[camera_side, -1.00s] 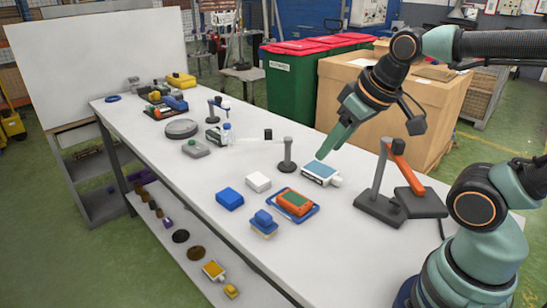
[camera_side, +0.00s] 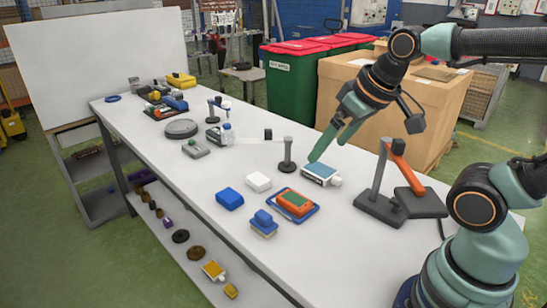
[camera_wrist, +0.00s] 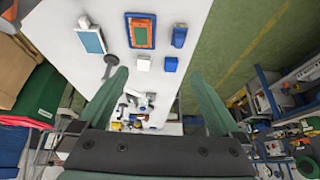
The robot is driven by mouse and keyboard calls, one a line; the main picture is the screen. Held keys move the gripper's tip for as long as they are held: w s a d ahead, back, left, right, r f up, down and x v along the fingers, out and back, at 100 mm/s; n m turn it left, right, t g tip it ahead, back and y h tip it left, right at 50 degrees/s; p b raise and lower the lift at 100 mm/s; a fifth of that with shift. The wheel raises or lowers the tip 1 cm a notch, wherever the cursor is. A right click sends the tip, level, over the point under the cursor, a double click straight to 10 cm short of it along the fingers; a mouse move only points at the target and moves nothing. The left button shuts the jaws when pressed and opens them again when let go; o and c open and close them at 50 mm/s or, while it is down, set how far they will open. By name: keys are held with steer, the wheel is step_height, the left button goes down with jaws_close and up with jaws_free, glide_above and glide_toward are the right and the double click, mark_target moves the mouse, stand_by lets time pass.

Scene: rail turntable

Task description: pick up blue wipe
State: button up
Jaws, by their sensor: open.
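A plain blue block (camera_side: 229,198), which may be the blue wipe, lies on the white table left of centre in the side view. It also shows in the wrist view (camera_wrist: 170,64). A second blue piece (camera_side: 263,216) sits on a pale base nearer the front; I cannot tell for sure which is the wipe. My gripper (camera_side: 327,150) is open and empty, above the table near the blue-screened white device (camera_side: 320,172), to the right of and behind the blue block. In the wrist view my gripper's (camera_wrist: 158,72) two green fingers are spread wide.
A white box (camera_side: 258,181) lies beside the blue block. An orange device (camera_side: 294,201) rests on a blue tray. A dark post (camera_side: 287,160) and an orange-armed stand (camera_side: 377,201) rise from the table.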

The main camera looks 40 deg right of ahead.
steer(key=w+a+r+m+g, duration=0.1)
steer(key=w+r+m+g, duration=0.15)
steer(key=w+m, duration=0.45)
steer(key=m+g, duration=0.3)
steer(key=m, duration=0.8)
glide_above(229, 194)
steer(key=f, duration=2.1)
steer(key=shift+s+a+f, duration=0.1)
steer(key=shift+a+f, duration=0.15)
steer(key=shift+d+f, duration=0.15)
steer(key=shift+f, duration=1.2)
steer(key=shift+d+f, duration=0.1)
steer(key=shift+f, duration=1.2)
steer(key=c, duration=1.1)
